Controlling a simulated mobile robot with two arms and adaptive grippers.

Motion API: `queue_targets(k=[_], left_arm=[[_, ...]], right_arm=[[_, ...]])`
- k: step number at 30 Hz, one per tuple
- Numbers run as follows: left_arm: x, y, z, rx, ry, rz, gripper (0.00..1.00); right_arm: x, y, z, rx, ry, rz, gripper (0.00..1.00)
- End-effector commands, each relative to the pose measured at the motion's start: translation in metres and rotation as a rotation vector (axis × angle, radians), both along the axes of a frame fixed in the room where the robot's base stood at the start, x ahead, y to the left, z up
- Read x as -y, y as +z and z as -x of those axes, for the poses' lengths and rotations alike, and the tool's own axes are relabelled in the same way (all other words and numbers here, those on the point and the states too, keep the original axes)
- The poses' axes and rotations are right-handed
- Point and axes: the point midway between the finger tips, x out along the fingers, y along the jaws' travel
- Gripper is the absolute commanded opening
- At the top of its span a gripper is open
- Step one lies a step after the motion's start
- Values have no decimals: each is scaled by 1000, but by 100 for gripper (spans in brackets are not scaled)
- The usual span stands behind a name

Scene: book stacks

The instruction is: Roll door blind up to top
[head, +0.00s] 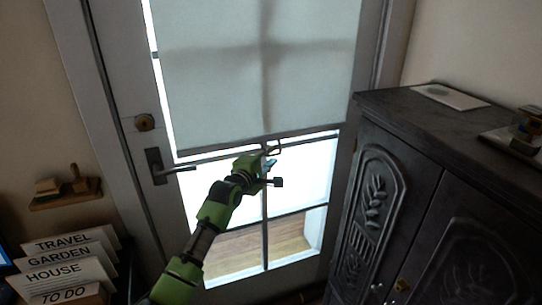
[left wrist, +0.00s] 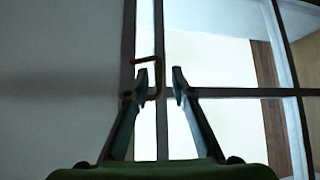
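The pale door blind (head: 255,70) hangs over the upper part of the door's glass; its bottom bar (head: 215,153) is around mid-door. A small loop-shaped pull (head: 275,147) is at the bar. My left gripper (head: 270,160) is at this pull, just below the bar. In the left wrist view, the blind (left wrist: 60,60) fills the left side. My right gripper is not in view.
A dark carved cabinet (head: 385,145) stands close at the right, with a paper (head: 450,96) on top. The door handle (head: 170,170) is at the left. A small wall shelf (head: 68,199) and labelled file cards (head: 66,270) are at the lower left.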

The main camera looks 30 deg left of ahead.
Motion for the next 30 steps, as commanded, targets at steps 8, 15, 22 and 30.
queue_targets(k=[8,15,22,30], left_arm=[[-1,-1,-10,0,0,-1,23],[-1,-1,-10,0,0,-1,10],[-1,-1,-10,0,1,1,0],[-1,26,-21,8,2,4,0]], right_arm=[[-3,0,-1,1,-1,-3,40],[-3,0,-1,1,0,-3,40],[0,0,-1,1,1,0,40],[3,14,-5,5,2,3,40]])
